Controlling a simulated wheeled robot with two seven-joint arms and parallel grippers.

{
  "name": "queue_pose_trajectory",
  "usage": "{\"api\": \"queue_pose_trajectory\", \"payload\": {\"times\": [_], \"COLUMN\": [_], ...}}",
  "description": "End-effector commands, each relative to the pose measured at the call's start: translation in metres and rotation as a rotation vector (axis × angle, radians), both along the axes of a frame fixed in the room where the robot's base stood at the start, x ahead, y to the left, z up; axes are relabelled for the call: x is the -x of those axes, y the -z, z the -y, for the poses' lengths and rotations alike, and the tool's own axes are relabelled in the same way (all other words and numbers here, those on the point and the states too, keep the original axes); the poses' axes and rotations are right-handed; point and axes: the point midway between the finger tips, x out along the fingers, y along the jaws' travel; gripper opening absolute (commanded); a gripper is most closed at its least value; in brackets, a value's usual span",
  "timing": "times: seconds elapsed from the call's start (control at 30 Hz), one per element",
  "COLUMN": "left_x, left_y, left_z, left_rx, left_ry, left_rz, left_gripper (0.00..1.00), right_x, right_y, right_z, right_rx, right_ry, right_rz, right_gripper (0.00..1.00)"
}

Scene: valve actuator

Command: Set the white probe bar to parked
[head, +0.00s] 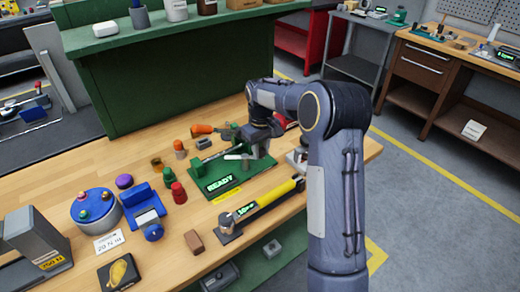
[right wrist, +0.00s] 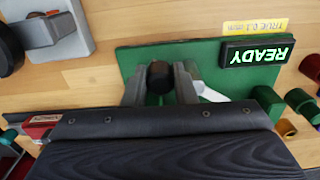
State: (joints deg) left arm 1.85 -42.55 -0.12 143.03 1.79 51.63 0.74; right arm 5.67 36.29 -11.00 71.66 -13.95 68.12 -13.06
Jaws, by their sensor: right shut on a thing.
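The green gauge base (head: 245,183) lies on the wooden bench with a lit READY display (head: 220,184). The white probe bar (head: 236,157) shows as a short pale rod above the base, left of my right gripper (head: 250,157). In the right wrist view, part of the white bar (right wrist: 211,95) shows to the right of the fingers. My right gripper (right wrist: 159,88) is shut on a black knob (right wrist: 158,76) over the green base (right wrist: 133,60). The gripper body hides much of the bar, so its joint with the knob cannot be made out. My left gripper is not in view.
A yellow and black torque tool (head: 270,205) lies in front of the base. Red and green cylinders (head: 178,192), a blue device (head: 143,203) and an orange-handled screwdriver (head: 203,129) stand close by. A green shelf (head: 185,70) rises behind. Bare bench lies at the left (head: 50,175).

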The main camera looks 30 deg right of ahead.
Motion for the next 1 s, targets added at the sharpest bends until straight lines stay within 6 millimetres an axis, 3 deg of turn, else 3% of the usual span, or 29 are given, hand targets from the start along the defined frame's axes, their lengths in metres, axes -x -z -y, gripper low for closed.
{"api": "queue_pose_trajectory", "payload": {"times": [0.4, 1.0], "left_x": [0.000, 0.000], "left_y": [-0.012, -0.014], "left_z": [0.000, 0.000], "left_rx": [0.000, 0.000], "left_ry": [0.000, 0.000], "left_rz": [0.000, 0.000], "left_gripper": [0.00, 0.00], "right_x": [-0.012, -0.015], "right_y": [-0.002, -0.002], "right_z": [0.006, 0.007], "right_rx": [0.000, 0.002], "right_ry": [-0.240, -0.296], "right_rz": [0.005, 0.005], "right_gripper": [0.02, 0.02]}}
